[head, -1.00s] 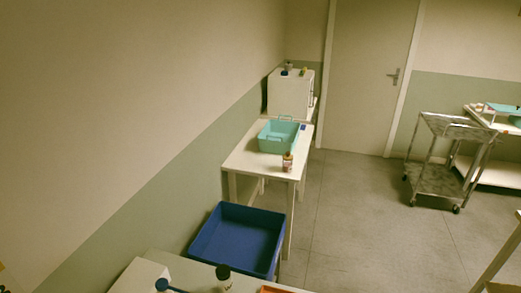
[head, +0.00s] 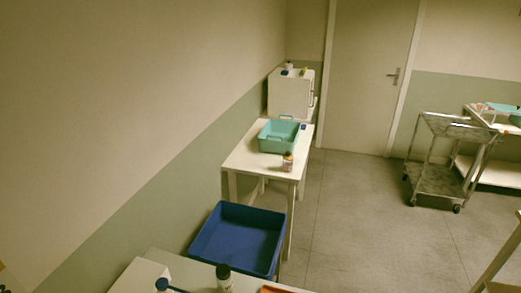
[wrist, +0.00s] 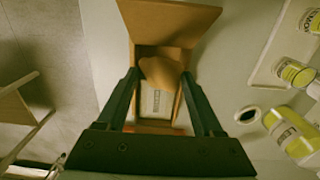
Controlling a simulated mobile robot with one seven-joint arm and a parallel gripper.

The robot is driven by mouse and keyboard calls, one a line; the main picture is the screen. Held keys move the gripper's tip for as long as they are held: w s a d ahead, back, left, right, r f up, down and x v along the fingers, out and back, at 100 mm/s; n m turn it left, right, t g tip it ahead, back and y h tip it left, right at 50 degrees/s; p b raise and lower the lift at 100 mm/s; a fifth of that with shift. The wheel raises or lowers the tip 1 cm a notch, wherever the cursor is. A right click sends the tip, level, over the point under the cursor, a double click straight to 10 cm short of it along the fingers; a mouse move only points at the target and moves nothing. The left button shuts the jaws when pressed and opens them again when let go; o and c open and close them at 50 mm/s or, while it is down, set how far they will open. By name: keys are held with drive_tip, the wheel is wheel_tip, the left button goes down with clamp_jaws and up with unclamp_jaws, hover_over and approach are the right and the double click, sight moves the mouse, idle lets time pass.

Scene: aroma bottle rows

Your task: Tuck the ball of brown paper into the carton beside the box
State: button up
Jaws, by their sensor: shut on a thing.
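The ball of brown paper (wrist: 160,73) is between the fingertips of my gripper (wrist: 161,78) in the wrist view. My gripper is shut on it. The open brown carton (wrist: 168,22) lies below, its far flap spread outward. A pale box (wrist: 156,104) with a dark printed label lies inside the carton, partly hidden by the ball and fingers. The ball overlaps the far end of this box and the carton's opening; its exact height above them is unclear. My gripper and the ball do not show in the head view.
Bottles with yellow-green labels (wrist: 290,135) lie or stand at right in the wrist view, some in a pale tray (wrist: 262,78). In the head view, a dark-capped bottle (head: 224,280) stands on the near table, with a blue bin (head: 238,236) beyond.

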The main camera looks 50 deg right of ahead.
drive_tip(key=shift+f+b, duration=0.4)
drive_tip(key=shift+f, duration=0.25)
drive_tip(key=o, duration=1.3)
drive_tip(key=shift+r, duration=0.1)
wheel_tip(320, 180, up, 9)
drive_tip(key=p, duration=0.9)
idle(0.3)
